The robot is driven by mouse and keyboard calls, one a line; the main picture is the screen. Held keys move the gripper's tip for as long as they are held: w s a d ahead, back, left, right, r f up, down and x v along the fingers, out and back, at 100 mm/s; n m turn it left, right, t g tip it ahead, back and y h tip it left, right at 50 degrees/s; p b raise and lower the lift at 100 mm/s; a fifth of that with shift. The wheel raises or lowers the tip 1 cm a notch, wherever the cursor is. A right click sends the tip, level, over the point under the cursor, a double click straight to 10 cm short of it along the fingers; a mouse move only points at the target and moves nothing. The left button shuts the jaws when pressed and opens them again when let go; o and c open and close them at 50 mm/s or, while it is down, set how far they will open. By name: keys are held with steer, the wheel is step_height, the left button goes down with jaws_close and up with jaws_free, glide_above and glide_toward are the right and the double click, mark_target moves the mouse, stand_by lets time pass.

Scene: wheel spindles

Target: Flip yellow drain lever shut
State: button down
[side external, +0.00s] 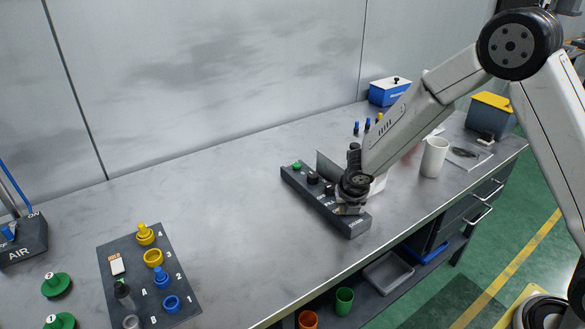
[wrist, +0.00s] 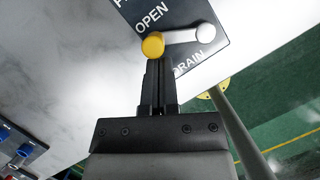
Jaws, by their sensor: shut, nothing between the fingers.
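The drain lever has a yellow knob (wrist: 153,46) on a pale arm that runs right to a round grey pivot (wrist: 205,33) in the wrist view. The knob is beside the word OPEN, and DRAIN is printed below the arm. The lever is on a dark control panel (side external: 355,228) on the bench. My gripper (wrist: 157,65) is shut and empty, with its tips right at the near side of the yellow knob. I cannot tell whether they touch it. In the side view my gripper (side external: 349,210) is low over the panel's near right end and hides the lever.
Green and black buttons (side external: 297,166) line the panel's far left part. A white cup (side external: 434,157) stands right of my arm. A board with blue and yellow parts (side external: 108,258) lies at front left. The bench between is clear; its front edge runs close by the panel.

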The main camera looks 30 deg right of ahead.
steer(key=shift+w+m+h, duration=0.25)
steer(key=shift+m+h, duration=0.05)
steer(key=shift+m, duration=0.4)
steer(key=shift+w+m+g, duration=0.2)
steer(key=shift+m+g, duration=0.1)
steer(key=shift+m, duration=0.1)
steer(key=shift+w+d, duration=0.1)
steer(key=shift+w, duration=0.25)
steer(key=shift+w+d+m+h, duration=0.15)
steer(key=shift+w+m+h, duration=0.25)
steer(key=shift+m, duration=0.5)
steer(key=m, duration=0.1)
steer(key=w+m+g, duration=0.1)
steer(key=shift+d+m, duration=0.4)
steer(key=shift+w+d+m+g+h, duration=0.2)
steer(key=shift+w+d+m+g, duration=0.15)
steer(key=shift+m, duration=0.5)
steer(key=shift+w+d+m+g+h, duration=0.25)
steer(key=shift+m+g, duration=0.2)
steer(key=shift+m, duration=0.4)
